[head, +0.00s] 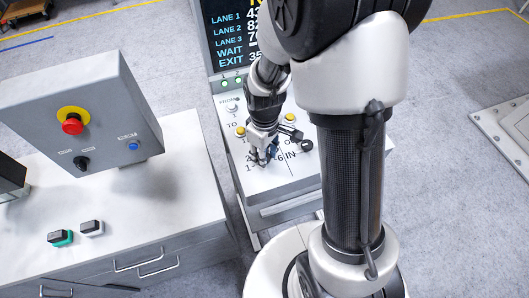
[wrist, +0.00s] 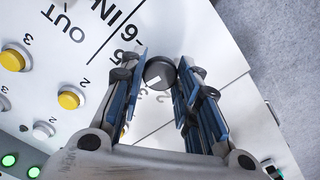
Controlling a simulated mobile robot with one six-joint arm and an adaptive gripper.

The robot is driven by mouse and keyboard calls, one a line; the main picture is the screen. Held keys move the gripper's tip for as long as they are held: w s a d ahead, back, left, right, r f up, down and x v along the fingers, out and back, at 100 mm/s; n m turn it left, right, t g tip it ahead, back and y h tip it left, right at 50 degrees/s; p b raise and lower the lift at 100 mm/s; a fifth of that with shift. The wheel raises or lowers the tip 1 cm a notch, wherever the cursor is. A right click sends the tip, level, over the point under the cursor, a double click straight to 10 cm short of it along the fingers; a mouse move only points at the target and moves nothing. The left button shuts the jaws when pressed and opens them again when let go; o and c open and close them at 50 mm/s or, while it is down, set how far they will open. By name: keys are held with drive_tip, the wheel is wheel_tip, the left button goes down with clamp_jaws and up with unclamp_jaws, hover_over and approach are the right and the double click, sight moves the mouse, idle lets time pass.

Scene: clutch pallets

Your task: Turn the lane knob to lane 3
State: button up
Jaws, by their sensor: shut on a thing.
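The sloped white control panel (head: 284,182) stands in the middle of the head view, below a lane display. My gripper (head: 263,159) reaches down onto its left part and hides what it holds there. In the wrist view my gripper (wrist: 160,62) has its blue-padded fingers on both sides of a round black knob (wrist: 158,71) and is shut on it. The knob has a white mark on its face. Printed digits, including a 2, 5 and 6, show around it; the full lane scale is partly hidden, so I cannot tell its exact setting.
A second black knob (head: 306,145) sits to the right on the panel. Yellow buttons (wrist: 70,99) are close to my fingers. The dark display (head: 229,40) rises behind, partly hidden by my arm. A grey box with a red button (head: 72,124) stands on the left bench.

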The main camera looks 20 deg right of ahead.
drive_tip(key=n, duration=0.5)
drive_tip(key=shift+n, duration=0.3)
idle(0.4)
drive_tip(key=o, duration=1.1)
wheel_tip(320, 180, up, 12)
idle(0.4)
